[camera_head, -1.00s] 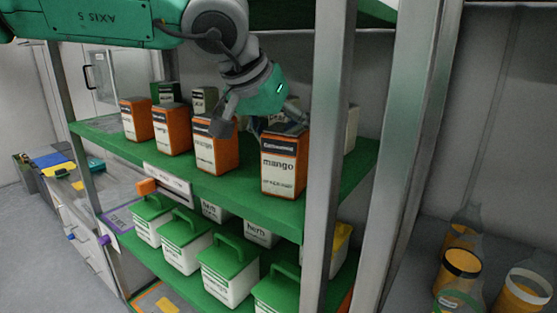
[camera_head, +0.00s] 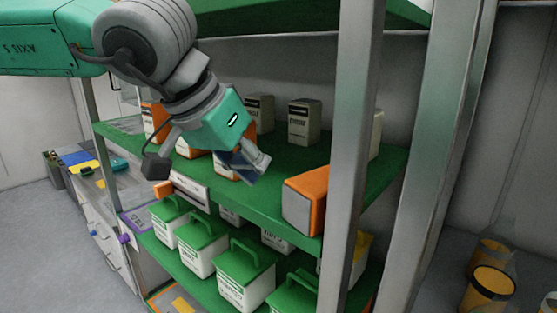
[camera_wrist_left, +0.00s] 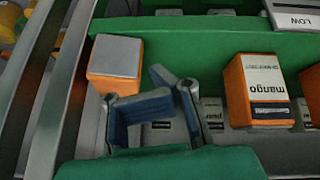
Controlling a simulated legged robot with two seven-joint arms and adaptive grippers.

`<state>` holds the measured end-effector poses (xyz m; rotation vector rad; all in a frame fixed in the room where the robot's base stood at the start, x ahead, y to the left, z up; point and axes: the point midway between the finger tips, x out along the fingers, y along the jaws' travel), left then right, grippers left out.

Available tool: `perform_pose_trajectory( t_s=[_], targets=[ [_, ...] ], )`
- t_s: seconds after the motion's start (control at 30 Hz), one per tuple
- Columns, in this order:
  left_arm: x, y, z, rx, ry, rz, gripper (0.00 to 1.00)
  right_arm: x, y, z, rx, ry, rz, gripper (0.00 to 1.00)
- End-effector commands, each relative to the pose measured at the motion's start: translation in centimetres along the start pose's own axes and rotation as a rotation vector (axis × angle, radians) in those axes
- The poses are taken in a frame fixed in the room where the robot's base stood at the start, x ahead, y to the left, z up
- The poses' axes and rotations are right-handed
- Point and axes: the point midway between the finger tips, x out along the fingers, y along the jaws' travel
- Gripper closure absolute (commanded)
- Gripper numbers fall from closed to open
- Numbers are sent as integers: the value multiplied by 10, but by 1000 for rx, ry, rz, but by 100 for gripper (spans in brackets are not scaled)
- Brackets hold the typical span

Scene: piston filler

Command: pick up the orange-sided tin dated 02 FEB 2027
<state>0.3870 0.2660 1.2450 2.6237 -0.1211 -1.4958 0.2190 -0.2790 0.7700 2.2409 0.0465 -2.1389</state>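Several orange-sided tins are on the green upper shelf; no date on them is readable. The nearest tin (camera_head: 306,200) lies tipped over near the shelf's front right, its pale face towards me and an orange side up. It also shows in the left wrist view (camera_wrist_left: 112,62), left of the fingers. An upright mango tin (camera_wrist_left: 258,92) stands on the other side. My left gripper (camera_head: 203,168) is open and empty, its fingers spread in front of the upright tins and left of the tipped one. It partly hides those tins. My right gripper is not in view.
A metal post (camera_head: 352,130) stands right beside the tipped tin. Grey-green tins (camera_head: 304,122) stand at the shelf's back. Green-lidded tubs (camera_head: 245,275) fill the lower shelf. Amber jars (camera_head: 488,290) stand at lower right. The upper shelf (camera_head: 275,170) has bare room behind the tipped tin.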

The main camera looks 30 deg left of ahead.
Motion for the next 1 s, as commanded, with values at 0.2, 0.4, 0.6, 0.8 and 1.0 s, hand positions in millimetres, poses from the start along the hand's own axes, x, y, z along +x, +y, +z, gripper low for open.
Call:
perform_pose_trajectory(
  t_s=[0.2,0.4,0.6,0.8,1.0],
  targets=[
    [-22,-5,28,2,8,1,100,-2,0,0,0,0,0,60],
    [-32,-9,46,4,0,0,100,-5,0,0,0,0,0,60],
    [-38,-15,54,2,4,1,100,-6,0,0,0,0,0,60],
    [-38,-15,54,1,6,1,100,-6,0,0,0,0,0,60],
    [-38,-13,54,2,6,1,69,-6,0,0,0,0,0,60]
  ],
)
